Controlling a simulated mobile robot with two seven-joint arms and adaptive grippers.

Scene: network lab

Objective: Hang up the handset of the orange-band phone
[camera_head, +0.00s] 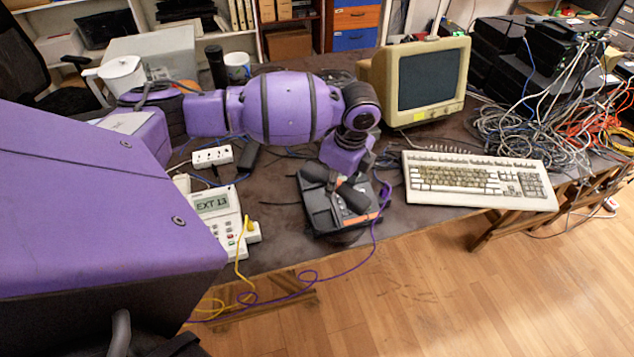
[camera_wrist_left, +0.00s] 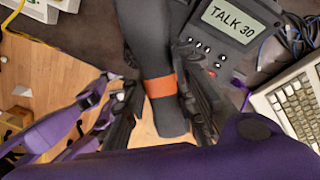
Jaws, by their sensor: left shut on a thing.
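The orange-band handset (camera_wrist_left: 137,40) is dark grey with an orange band around one end. My left gripper (camera_wrist_left: 155,92) is shut on it near the band, with a finger on each side. In the head view, my left gripper (camera_head: 358,170) is at the dark desk phone, and the handset (camera_head: 352,197) lies across or above the phone's body. The dark phone (camera_head: 322,213) sits on the table; in the wrist view its base (camera_wrist_left: 262,12) shows a display reading TALK 30. The handset hides part of the base, and I cannot tell whether they touch.
A white phone (camera_head: 228,225) reading EXT 13 stands to the left. A keyboard (camera_head: 477,180) and an old monitor (camera_head: 427,82) are to the right. A purple cord (camera_head: 375,243) hangs over the table's front edge. Tangled cables (camera_head: 520,125) lie at the far right.

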